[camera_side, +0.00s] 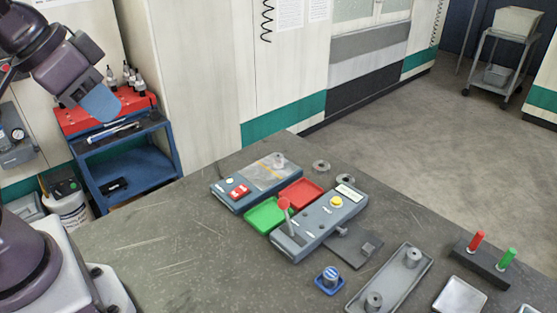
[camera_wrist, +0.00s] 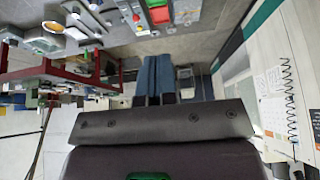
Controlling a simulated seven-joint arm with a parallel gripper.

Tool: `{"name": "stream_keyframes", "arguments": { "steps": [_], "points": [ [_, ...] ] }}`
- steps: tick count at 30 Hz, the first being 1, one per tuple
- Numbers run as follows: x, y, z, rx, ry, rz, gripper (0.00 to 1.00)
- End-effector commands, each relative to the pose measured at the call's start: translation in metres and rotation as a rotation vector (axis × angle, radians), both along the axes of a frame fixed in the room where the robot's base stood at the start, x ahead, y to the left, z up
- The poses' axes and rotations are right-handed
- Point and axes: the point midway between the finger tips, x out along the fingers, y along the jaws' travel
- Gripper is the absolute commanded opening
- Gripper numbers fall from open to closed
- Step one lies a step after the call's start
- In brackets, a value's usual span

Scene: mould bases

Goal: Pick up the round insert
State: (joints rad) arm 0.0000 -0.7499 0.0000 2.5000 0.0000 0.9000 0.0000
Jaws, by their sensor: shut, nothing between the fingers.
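My gripper (camera_side: 102,106) is high at the upper left in the side view, far from the parts on the table. In the wrist view its two blue fingers (camera_wrist: 157,62) lie side by side, shut and empty. A long grey mould base (camera_side: 391,282) lies at the front right of the table, with a round grey cylinder (camera_side: 374,300) at its near end and another round piece (camera_side: 412,257) at its far end. Two grey rings (camera_side: 321,166) (camera_side: 346,179) lie behind the control boxes. I cannot tell which of these is the round insert.
A blue square piece with a round top (camera_side: 328,279) sits left of the mould base. Control boxes (camera_side: 320,220) with green (camera_side: 265,214) and red (camera_side: 301,194) trays stand mid-table. A dark block (camera_side: 482,263) holds red and green pegs. The table's left part is clear.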

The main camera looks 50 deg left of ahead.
Motion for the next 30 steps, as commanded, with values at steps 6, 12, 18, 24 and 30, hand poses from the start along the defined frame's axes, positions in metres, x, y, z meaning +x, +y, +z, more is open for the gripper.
{"name": "stream_keyframes", "arguments": {
  "steps": [6, 12, 18, 24, 30],
  "points": [
    [0.0, 0.0, 0.0, 0.0, 0.0, 0.0, 0.0],
    [0.0, 0.0, 0.0, 0.0, 0.0, 0.0, 0.41],
    [0.0, 0.0, 0.0, 0.0, 0.0, 0.0, 0.62],
    [0.002, 0.001, 0.0, 0.01, 0.006, -0.007, 0.62],
    [0.035, 0.014, 0.0, 0.16, 0.098, -0.11, 0.62]
  ]
}}
